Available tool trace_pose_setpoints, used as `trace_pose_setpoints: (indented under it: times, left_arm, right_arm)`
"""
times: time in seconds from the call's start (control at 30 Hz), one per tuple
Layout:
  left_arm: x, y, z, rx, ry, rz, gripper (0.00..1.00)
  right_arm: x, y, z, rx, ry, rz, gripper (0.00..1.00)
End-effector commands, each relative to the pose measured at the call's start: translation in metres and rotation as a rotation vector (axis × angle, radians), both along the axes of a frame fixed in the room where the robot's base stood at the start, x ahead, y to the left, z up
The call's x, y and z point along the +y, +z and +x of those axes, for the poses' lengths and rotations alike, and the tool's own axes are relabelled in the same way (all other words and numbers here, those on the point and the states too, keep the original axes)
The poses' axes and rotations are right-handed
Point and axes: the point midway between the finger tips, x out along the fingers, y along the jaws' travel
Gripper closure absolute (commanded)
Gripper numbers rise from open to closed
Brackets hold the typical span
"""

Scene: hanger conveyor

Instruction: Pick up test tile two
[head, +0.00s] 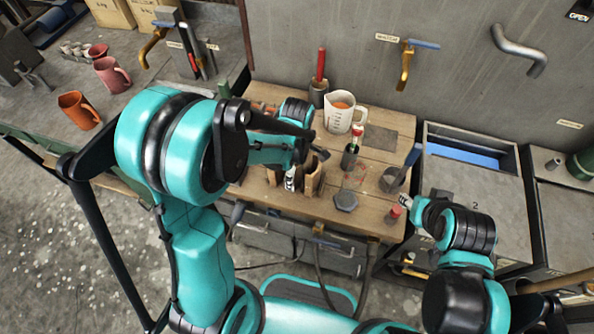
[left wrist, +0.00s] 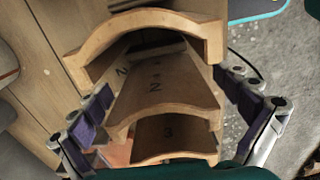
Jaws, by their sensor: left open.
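The test tiles are tan, curved pieces standing in a row; they show on the table in the head view (head: 313,178), partly hidden by my left arm. In the left wrist view a tile marked with a sideways 2 (left wrist: 160,97) is in the middle, between a tile marked 3 (left wrist: 172,136) and a larger arched tan piece (left wrist: 150,20). My left gripper (head: 294,177) is over the row, open, with its purple-padded fingers on either side of tile two in the left wrist view (left wrist: 162,88). Contact cannot be told. My right gripper (head: 408,204) is by the table's right edge; its jaws are unclear.
The wooden table (head: 378,212) also holds a measuring jug (head: 338,118), a brush in a dark pot (head: 350,152), a dark hexagonal block (head: 345,201) and a red-topped item (head: 393,214). Mugs (head: 78,110) stand on the left bench. A grey wall (head: 330,45) is behind.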

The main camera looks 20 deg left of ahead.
Motion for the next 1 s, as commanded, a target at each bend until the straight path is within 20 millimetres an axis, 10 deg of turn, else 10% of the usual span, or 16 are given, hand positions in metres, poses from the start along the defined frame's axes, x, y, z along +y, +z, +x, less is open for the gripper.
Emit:
trace_pose_setpoints:
  times: [0.27, 0.63, 1.0]
  left_arm:
    - [0.000, 0.001, 0.000, 0.000, 0.000, 0.000, 0.61]
    - [0.000, 0.008, 0.000, 0.000, 0.000, 0.000, 0.61]
    - [0.000, 0.081, 0.000, 0.000, 0.000, 0.000, 0.61]
  right_arm:
    - [0.000, 0.000, 0.000, 0.000, 0.000, 0.000, 0.60]
    - [0.000, 0.003, 0.000, 0.000, 0.000, 0.000, 0.60]
    - [0.000, 0.028, 0.000, 0.000, 0.000, 0.000, 0.60]
